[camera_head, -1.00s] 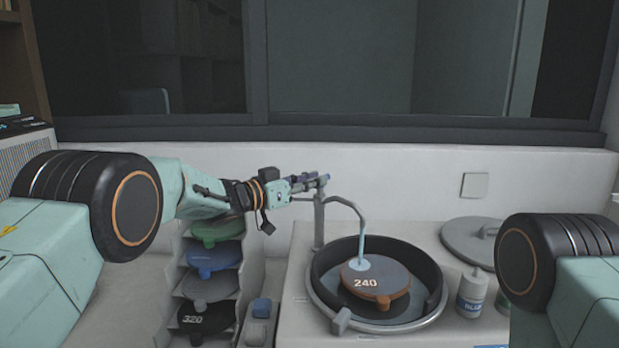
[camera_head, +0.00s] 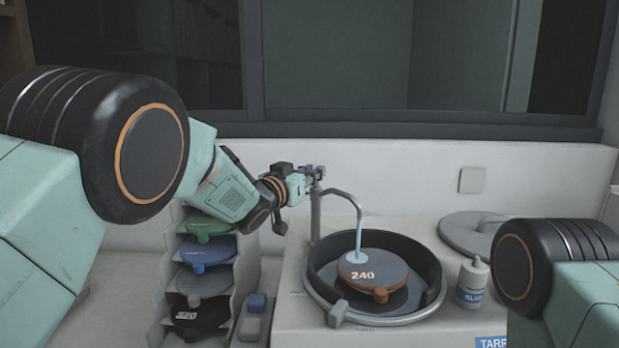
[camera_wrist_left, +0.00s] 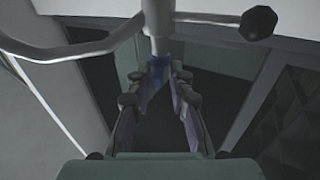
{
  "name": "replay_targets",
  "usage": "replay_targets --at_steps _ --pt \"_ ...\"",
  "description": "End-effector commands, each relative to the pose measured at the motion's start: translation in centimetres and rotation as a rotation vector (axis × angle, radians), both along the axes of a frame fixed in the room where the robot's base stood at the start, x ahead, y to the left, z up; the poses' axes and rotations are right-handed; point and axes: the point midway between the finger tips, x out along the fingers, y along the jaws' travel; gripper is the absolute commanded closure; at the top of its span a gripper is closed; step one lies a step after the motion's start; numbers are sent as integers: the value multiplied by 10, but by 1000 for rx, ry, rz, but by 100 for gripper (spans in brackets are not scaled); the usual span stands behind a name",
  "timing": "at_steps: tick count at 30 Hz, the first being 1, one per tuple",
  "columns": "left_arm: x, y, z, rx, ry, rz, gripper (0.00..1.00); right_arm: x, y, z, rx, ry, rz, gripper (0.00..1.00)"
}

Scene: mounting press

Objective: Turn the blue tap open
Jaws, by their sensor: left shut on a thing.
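The tap (camera_head: 317,210) is a grey post with a curved spout, standing at the back left of the round basin (camera_head: 432,262). A pale blue stream (camera_head: 359,241) runs from the spout onto the brown disc marked 240 (camera_head: 365,268). My left gripper (camera_head: 313,172) is at the top of the post, shut on the blue tap handle. In the left wrist view the blue handle (camera_wrist_left: 155,78) shows between the two fingers (camera_wrist_left: 160,85); much of it is hidden. My right gripper is out of the picture.
The wall is close behind the tap.

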Motion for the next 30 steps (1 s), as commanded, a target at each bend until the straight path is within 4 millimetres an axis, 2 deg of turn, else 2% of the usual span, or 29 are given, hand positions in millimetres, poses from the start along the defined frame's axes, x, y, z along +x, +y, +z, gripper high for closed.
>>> replay_targets --at_steps 1,12,13,17,30 --pt "1 -1 8 -4 -14 1 100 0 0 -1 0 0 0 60" --pt "1 0 8 -5 -15 5 100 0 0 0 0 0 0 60" --pt "1 0 8 -5 -15 5 79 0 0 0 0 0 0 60" --pt "1 0 6 -4 -11 5 68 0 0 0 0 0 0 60" --pt "-5 3 2 -1 -2 6 67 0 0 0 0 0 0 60"
